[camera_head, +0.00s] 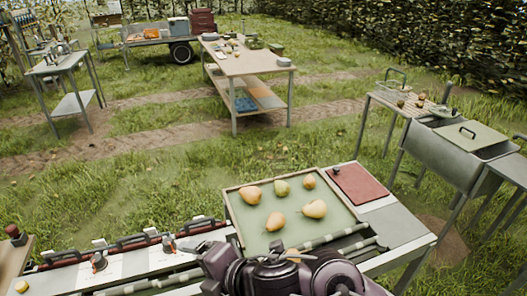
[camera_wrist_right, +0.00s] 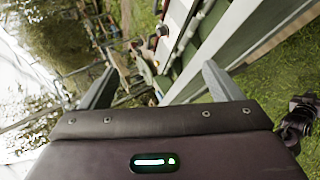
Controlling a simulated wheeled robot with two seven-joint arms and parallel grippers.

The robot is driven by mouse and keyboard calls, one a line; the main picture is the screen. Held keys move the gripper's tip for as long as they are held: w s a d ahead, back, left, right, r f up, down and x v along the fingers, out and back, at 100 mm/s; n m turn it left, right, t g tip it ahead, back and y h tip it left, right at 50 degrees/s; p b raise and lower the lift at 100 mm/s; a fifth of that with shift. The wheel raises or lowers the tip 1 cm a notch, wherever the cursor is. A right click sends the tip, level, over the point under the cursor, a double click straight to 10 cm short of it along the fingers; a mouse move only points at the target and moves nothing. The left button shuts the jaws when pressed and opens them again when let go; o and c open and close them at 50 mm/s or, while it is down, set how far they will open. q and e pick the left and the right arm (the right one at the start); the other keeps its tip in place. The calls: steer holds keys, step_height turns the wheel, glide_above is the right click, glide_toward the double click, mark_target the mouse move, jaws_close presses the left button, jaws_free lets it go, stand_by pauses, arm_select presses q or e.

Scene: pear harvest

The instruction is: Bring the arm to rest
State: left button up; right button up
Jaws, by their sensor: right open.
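My right arm is folded low at the bottom centre of the head view, over the near edge of the work table. Its gripper (camera_head: 197,247) points left there, partly hidden by dark arm links. In the right wrist view the right gripper (camera_wrist_right: 160,78) has its two grey fingers spread wide, with nothing between them. My left gripper is not in view.
A green-floored tray (camera_head: 239,221) holding several pears (camera_head: 275,221) is just beyond the arm. A red mat (camera_head: 355,184) lies to its right. Grass lies between.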

steer(key=w+d+f+m+t+h, duration=0.25)
steer(key=d+m+h, duration=0.25)
steer(key=d+m, duration=0.9)
steer(key=s+d+f+m+g+h, duration=0.25)
steer(key=s+d+f+m, duration=0.3)
steer(key=d, duration=0.35)
steer(key=s+d+f+m+g+h, duration=0.2)
steer(key=s+d+f+m+g, duration=0.1)
steer(key=s+d+f+m, duration=0.35)
step_height(320, 180, down, 31)
steer(key=d+b, duration=0.2)
steer(key=b, duration=0.3)
steer(key=s+d+f+g+b, duration=0.1)
steer(key=s+f+b, duration=0.1)
steer(key=s+f, duration=0.8)
steer(key=s+d+f+g+b, duration=0.1)
steer(key=s+d+f+b, duration=0.1)
steer(key=s+f, duration=0.8)
step_height(320, 180, down, 5)
steer(key=shift+s+d+f+b, duration=0.15)
steer(key=shift+s+b, duration=0.1)
steer(key=shift+b, duration=0.25)
